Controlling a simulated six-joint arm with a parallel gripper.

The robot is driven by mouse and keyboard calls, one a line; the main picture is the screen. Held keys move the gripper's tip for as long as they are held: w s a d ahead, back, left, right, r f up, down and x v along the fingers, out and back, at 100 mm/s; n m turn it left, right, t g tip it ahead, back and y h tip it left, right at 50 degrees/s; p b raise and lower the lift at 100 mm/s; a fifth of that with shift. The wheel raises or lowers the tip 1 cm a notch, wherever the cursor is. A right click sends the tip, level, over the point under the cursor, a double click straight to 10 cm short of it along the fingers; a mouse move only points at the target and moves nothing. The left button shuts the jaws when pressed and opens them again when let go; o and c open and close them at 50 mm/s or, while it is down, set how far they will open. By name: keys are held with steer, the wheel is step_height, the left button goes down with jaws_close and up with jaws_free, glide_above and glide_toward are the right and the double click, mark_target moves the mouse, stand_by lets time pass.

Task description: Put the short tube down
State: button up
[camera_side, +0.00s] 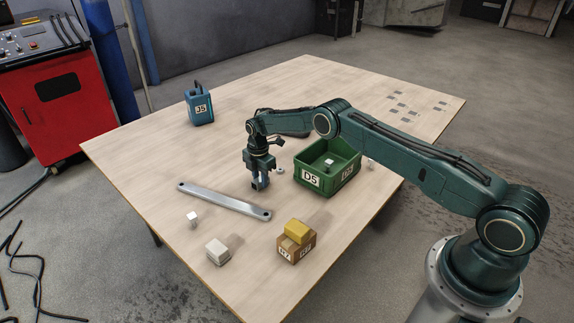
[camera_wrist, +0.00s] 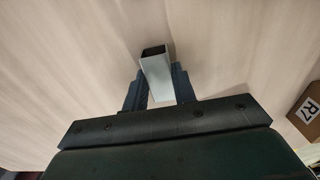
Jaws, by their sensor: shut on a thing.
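The short tube (camera_wrist: 156,77) is a square, hollow, galvanized piece with one dark open end, seen in the wrist view. My gripper (camera_wrist: 160,88) is shut on it, with one finger on each side. In the side view my gripper (camera_side: 260,186) points down over the middle of the table, between the long flat bar and the green bin. The tube is mostly hidden by the fingers there. I cannot tell whether the tube touches the table.
A long flat bar (camera_side: 224,201) lies left of my gripper. A green bin (camera_side: 337,184) marked D5 stands close on the right. A brown box (camera_side: 297,250) with a yellow block (camera_side: 298,231), a pale block (camera_side: 217,251) and a blue container (camera_side: 200,108) stand around. The table's back middle is clear.

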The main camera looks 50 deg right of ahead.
mark_target(260, 179)
steer(key=shift+f, duration=0.15)
steer(key=o, duration=1)
step_height(260, 179, up, 12)
steer(key=shift+r, duration=0.2)
stand_by(0.5)
